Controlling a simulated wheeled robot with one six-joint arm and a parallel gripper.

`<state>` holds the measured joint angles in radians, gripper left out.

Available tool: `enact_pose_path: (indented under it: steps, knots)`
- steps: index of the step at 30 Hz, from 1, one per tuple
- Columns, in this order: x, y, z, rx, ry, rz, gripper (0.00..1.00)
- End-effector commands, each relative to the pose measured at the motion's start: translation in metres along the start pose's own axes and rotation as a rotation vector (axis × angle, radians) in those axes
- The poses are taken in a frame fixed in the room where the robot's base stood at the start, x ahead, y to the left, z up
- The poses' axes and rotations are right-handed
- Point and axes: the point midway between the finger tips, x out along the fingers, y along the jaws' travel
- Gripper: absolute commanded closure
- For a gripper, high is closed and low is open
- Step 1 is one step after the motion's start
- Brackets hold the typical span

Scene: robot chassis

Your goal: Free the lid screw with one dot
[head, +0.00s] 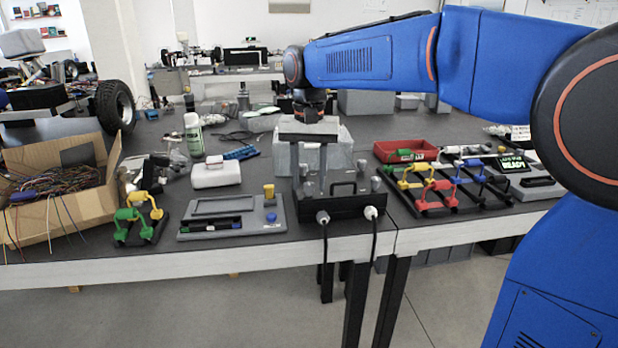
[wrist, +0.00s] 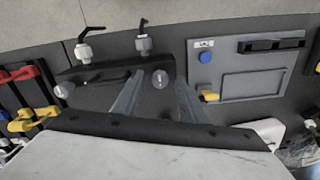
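The black chassis (head: 345,205) stands at the front edge of the table, with two cable plugs on its front face. Several grey knob-like screws stand on it; one is at its right end (head: 375,183) and another at its left (head: 308,188). My gripper (head: 309,186) points down over the chassis's left part, fingers apart. In the wrist view my gripper (wrist: 159,80) has the left screw (wrist: 158,78) between its fingertips in the picture; I cannot tell whether they touch it. A second screw (wrist: 63,88) sits to the left. No dot marks are readable.
A grey tray (head: 245,225) with a blue button and yellow knob is left of the chassis. A black rack (head: 450,205) with coloured handles is on the right, a red bin (head: 390,155) behind it. Green and yellow handles (head: 130,225) and a cardboard box (head: 70,212) are further left.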

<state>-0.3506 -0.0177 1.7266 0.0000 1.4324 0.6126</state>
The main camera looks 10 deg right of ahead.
Motion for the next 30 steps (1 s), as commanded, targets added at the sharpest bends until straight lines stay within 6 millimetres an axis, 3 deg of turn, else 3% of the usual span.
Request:
enact_pose_path:
  steps: [5,10,11,22,30]
  knots:
    - [0.0001,0.0,0.0,0.0,0.0,0.0,0.61]
    - [0.0,0.0,-0.0001,0.0,0.0,0.0,0.97]
    - [0.0,0.0,0.0,0.0,0.0,0.0,1.0]
    - [-0.0001,0.0,0.0,-0.045,0.0,0.0,1.0]
    - [-0.0002,0.0,0.0,-0.216,0.0,0.0,1.0]
